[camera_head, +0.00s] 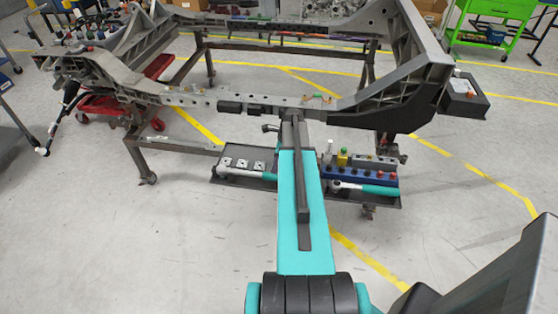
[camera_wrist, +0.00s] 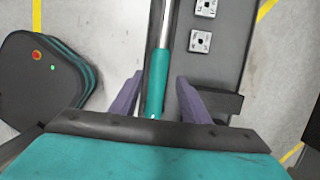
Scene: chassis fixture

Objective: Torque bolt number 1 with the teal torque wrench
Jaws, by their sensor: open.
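A torque wrench with a teal handle and silver shaft lies along the front of the left tray in the head view (camera_head: 262,175). In the wrist view its teal handle (camera_wrist: 157,82) shows between the two purple fingers of my gripper (camera_wrist: 158,95). The fingers are open, with gaps on both sides of the handle. My arm hides the gripper in the head view. A second teal-handled tool (camera_head: 380,190) lies on the right tray. The grey chassis frame (camera_head: 190,98) stands above, with a row of holes or bolts along its front beam. I cannot tell which is bolt number 1.
The left dark tray (camera_head: 222,180) holds several square white pieces (camera_head: 242,164). The right tray (camera_head: 392,201) holds a blue socket block (camera_head: 362,174) and a yellow-capped bottle (camera_head: 343,157). A red creeper (camera_head: 100,105) and a green cart (camera_head: 495,14) stand farther off. The front floor is clear.

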